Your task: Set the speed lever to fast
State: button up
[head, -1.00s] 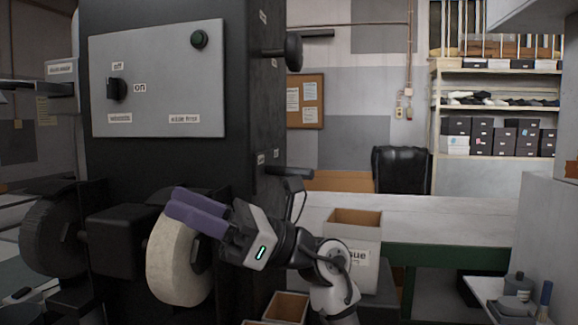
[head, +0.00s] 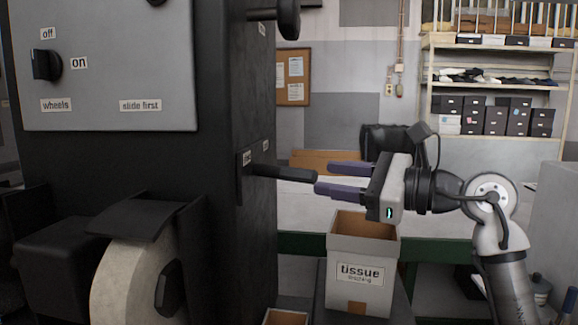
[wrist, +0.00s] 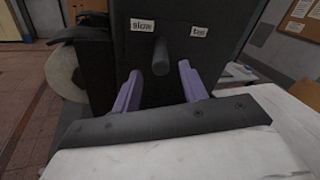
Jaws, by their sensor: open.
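The speed lever (head: 286,173) is a black bar sticking out from the side of the dark machine in the head view. In the wrist view the lever (wrist: 160,58) points toward me, below and between a "slow" label (wrist: 142,25) and a "fast" label (wrist: 198,30), nearer to "slow". My gripper (head: 326,178) is open, with purple fingers, just off the lever's free end and in line with it. In the wrist view one finger of my gripper (wrist: 158,74) lies to each side of the lever. I cannot tell whether either finger touches it.
A grey panel (head: 110,85) on the machine carries a black off/on switch (head: 46,65). A pale wheel (head: 125,285) is at lower left. A tissue box (head: 362,288) stands below my gripper. Another black knob (head: 288,18) juts out above the lever.

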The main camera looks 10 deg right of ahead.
aim_at(289, 172)
jog(key=p+x, duration=0.2)
jog(key=x, duration=0.7)
jog(key=shift+d, duration=0.1)
grip_shut()
